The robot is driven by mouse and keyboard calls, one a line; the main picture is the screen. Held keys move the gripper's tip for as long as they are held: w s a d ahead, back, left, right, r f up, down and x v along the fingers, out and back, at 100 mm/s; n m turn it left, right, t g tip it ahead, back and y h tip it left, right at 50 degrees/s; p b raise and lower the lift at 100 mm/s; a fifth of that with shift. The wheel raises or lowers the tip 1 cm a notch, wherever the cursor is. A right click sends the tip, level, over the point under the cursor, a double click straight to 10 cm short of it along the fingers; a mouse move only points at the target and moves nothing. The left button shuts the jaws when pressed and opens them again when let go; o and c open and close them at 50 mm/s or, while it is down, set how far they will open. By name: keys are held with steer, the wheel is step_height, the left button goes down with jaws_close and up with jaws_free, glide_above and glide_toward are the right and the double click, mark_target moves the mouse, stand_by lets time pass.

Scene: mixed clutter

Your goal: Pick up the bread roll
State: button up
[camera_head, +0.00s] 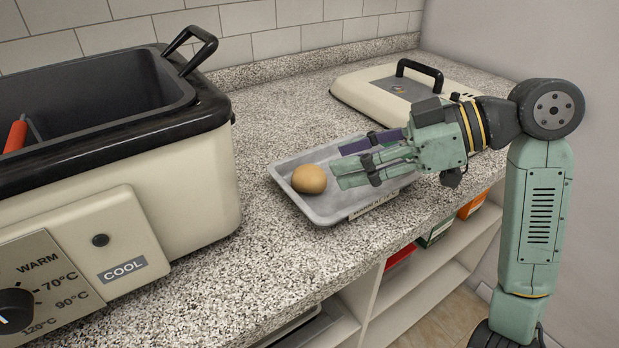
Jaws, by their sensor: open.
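The bread roll (309,179) is a small, round, light-brown roll. It lies in the left part of a shallow grey metal tray (322,215) on the counter. My gripper (338,166) reaches in from the right, over the tray. It is open and empty, with its green fingertips just to the right of the roll. The picture does not clearly show whether a fingertip touches the roll. The right part of the tray is partly hidden behind the fingers. A label is on the tray's front edge, partly too small to read.
A large cream cooker (195,190) with a black rim and handle stands at the left, with a red-handled tool (16,135) inside. A cream lid (372,89) with a black handle lies behind my gripper. Shelves (410,290) are below the speckled counter (265,255). A wall closes the right.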

mark_target(315, 171)
steer(key=shift+p+x, duration=0.55)
steer(key=shift+x, duration=2.45)
steer(key=shift+f, duration=0.15)
steer(key=shift+c, duration=0.4)
steer(key=c, duration=0.7)
